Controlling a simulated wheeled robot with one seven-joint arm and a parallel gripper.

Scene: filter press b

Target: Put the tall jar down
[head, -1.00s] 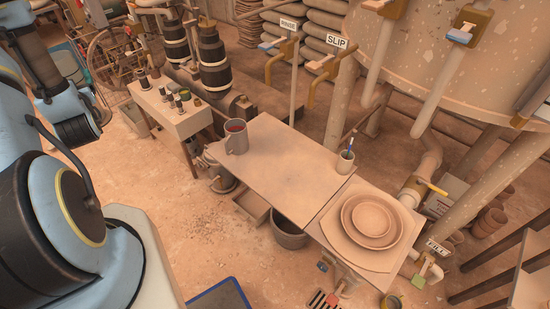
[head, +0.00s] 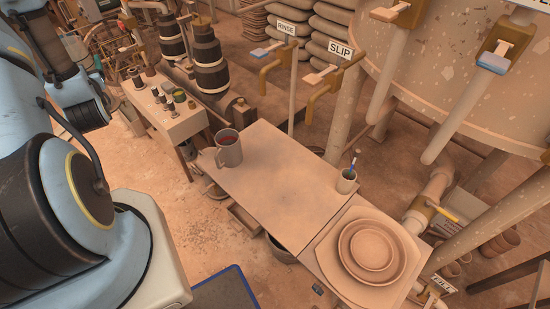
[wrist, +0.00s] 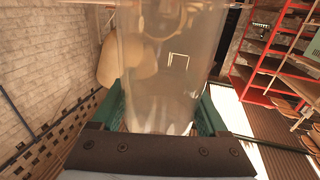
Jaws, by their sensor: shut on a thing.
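A tall clear jar (wrist: 165,75) fills the middle of the wrist view, and the room shows blurred through it. My gripper (wrist: 160,115) is shut on the jar, with a green finger on either side of its lower part. The surface under the jar is not visible. In the head view my arm stands at the left, and neither my gripper nor the jar shows there.
A table (head: 270,185) has a bare middle, with a mug (head: 228,148) at its left end and a small cup (head: 346,181) at its right. A small side table (head: 178,125) holds several little pots. Pipes and valves crowd the right.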

